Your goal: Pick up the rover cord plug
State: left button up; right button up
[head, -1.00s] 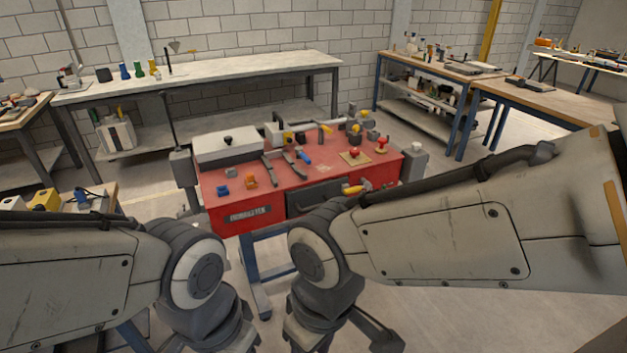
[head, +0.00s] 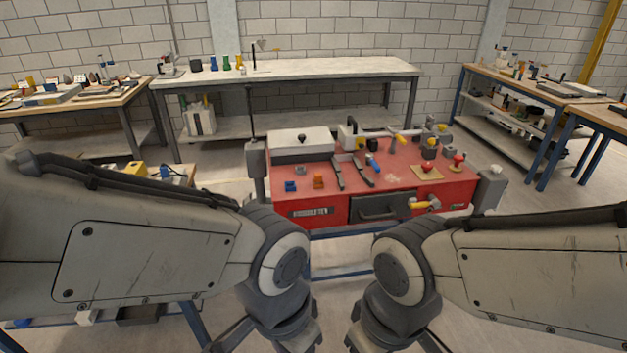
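I cannot pick out the rover cord plug for certain. Small blue (head: 291,186) and orange (head: 318,181) pieces sit at the front left of the red bench top (head: 330,196), too small to identify. A blue-ended piece (head: 373,161) lies near the middle, and a yellow-ended part (head: 424,205) sticks out at the front right edge. My two arms reach in from the left and right and bend down in front of the bench. Their fingertips are below the picture's lower edge, so I cannot see the grippers or anything in them.
A long pale workbench (head: 300,73) stands against the block wall behind. Wooden tables stand at left (head: 60,108) and right (head: 520,88). A low stand with a yellow box (head: 131,171) is left of the red bench. Open floor (head: 225,178) lies between.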

aim_at(163, 170)
jog(key=u, duration=0.45)
jog(key=k, duration=0.6)
jog(key=u, duration=0.95)
jog(key=k, duration=0.65)
jog(key=u, duration=0.85)
jog(key=i, duration=1.7)
jog(key=z, duration=0.3)
jog(key=i, duration=1)
jog(key=z, duration=1.4)
jog(key=i, duration=0.8)
jog(key=z, duration=1.2)
jog(key=i, duration=0.2)
jog(key=z, duration=0.1)
